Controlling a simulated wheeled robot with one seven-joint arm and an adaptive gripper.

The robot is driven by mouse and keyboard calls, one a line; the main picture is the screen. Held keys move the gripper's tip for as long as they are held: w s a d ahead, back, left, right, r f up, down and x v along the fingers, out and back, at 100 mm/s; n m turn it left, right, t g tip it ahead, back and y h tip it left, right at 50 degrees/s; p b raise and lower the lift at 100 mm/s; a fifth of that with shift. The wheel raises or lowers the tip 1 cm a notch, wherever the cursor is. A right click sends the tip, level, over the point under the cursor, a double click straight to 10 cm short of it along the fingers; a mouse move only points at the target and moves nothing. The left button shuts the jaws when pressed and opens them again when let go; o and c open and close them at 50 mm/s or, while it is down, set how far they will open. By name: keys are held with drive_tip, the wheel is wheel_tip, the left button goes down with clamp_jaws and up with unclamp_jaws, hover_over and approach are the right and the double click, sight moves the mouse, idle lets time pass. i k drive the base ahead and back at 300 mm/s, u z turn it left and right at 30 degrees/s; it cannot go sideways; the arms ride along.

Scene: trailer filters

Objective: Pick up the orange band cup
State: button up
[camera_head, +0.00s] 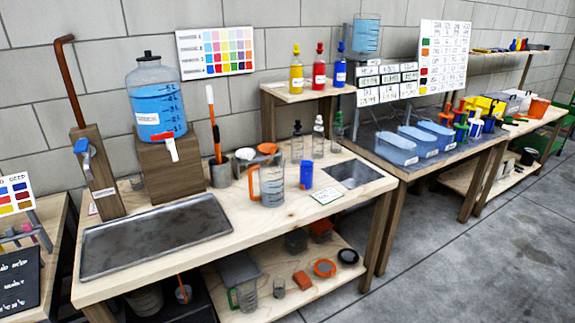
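A clear measuring jug (271,183) with an orange handle stands upright on the near wooden bench (240,222), right of the grey tray. It is the cup-like thing with the most orange on it, but I cannot tell for sure whether it is the orange band cup. A small blue cup (306,175) stands close to its right. An orange dish-like thing (268,148) sits behind it, beside a whitish round thing (245,154). My gripper is not in view.
A grey metal tray (155,236) fills the bench's left front. A blue-filled dispenser (158,100) stands on a wooden block behind it. Bottles (318,138) line the back right. The lower shelf (325,252) holds several orange and clear things. Open floor (470,260) lies to the right.

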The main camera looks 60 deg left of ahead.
sight(307, 164)
drive_tip(key=u, duration=1.55)
